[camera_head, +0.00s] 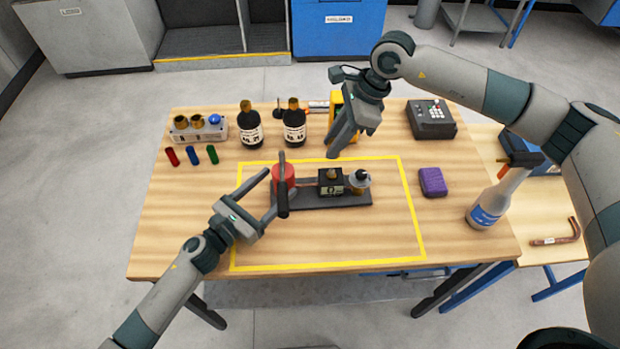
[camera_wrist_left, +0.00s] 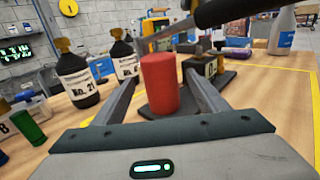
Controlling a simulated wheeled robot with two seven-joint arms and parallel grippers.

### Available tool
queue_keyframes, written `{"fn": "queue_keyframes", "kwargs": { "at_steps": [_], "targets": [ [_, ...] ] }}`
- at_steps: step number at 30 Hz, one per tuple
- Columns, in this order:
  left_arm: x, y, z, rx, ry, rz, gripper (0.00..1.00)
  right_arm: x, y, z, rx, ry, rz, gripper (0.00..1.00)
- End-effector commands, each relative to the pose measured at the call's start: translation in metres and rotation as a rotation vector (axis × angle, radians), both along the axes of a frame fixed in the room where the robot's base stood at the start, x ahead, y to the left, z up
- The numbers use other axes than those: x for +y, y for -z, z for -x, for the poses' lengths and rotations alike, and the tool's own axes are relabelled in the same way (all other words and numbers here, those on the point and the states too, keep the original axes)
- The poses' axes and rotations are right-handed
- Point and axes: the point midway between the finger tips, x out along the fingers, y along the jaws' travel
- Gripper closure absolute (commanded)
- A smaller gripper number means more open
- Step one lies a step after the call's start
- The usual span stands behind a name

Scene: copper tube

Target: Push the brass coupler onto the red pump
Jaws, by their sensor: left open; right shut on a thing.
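The red pump cylinder (camera_head: 292,177) stands upright at the left end of a dark base plate (camera_head: 320,202), with a black lever (camera_head: 282,206) over it. My left gripper (camera_head: 274,184) is open, its fingers on either side of the red cylinder (camera_wrist_left: 160,85); I cannot tell whether they touch it. My right gripper (camera_head: 335,153) is shut above and behind the base plate, pointing down. What it holds is hidden by its fingers. A brass fitting (camera_head: 331,173) sits on the gauge box (camera_head: 330,186) of the pump. I cannot identify the brass coupler for certain.
A white holder (camera_head: 186,136) with brass caps and a blue ball stands back left. Two dark bottles (camera_head: 250,132) (camera_head: 294,130) stand behind the pump. A purple block (camera_head: 432,182) and spray bottle (camera_head: 488,208) are at right. The front of the yellow-taped area is clear.

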Motion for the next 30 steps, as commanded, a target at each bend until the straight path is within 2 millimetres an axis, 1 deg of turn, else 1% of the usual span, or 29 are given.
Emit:
{"fn": "queue_keyframes", "kwargs": {
  "at_steps": [1, 3, 7, 12, 20, 21, 22, 28, 29, 30],
  "targets": [
    [-0.006, -0.001, -0.006, -0.002, 0.001, 0.001, 0.33, 0.000, 0.000, 0.000, 0.000, 0.000, 0.000, 1.00],
    [-0.012, -0.001, -0.012, -0.001, 0.001, 0.002, 0.33, 0.000, 0.000, 0.000, 0.000, 0.000, 0.000, 1.00],
    [-0.020, 0.000, -0.021, -0.001, 0.000, 0.001, 0.33, 0.000, 0.000, 0.000, 0.000, 0.000, 0.000, 1.00],
    [-0.025, 0.000, -0.026, 0.000, 0.001, 0.000, 0.33, 0.000, 0.000, 0.000, 0.000, 0.000, 0.000, 1.00],
    [-0.026, 0.000, -0.026, 0.000, 0.001, 0.000, 0.33, 0.000, 0.000, 0.000, 0.000, 0.000, 0.000, 1.00],
    [-0.026, 0.000, -0.026, 0.000, 0.001, 0.000, 0.36, 0.000, 0.000, 0.000, 0.000, 0.000, 0.000, 1.00],
    [-0.026, 0.000, -0.026, 0.000, 0.001, 0.000, 0.43, 0.000, 0.000, 0.000, 0.000, 0.000, 0.000, 1.00],
    [-0.026, 0.000, -0.026, 0.000, 0.001, 0.000, 0.91, 0.000, 0.000, 0.000, 0.000, 0.000, 0.000, 1.00],
    [-0.026, 0.000, -0.026, 0.000, 0.001, 0.000, 0.96, 0.000, 0.000, 0.000, 0.000, 0.000, 0.000, 1.00],
    [-0.026, 0.000, -0.026, 0.000, 0.001, 0.000, 0.96, 0.000, 0.000, 0.000, 0.000, 0.000, 0.000, 1.00]
  ]
}}
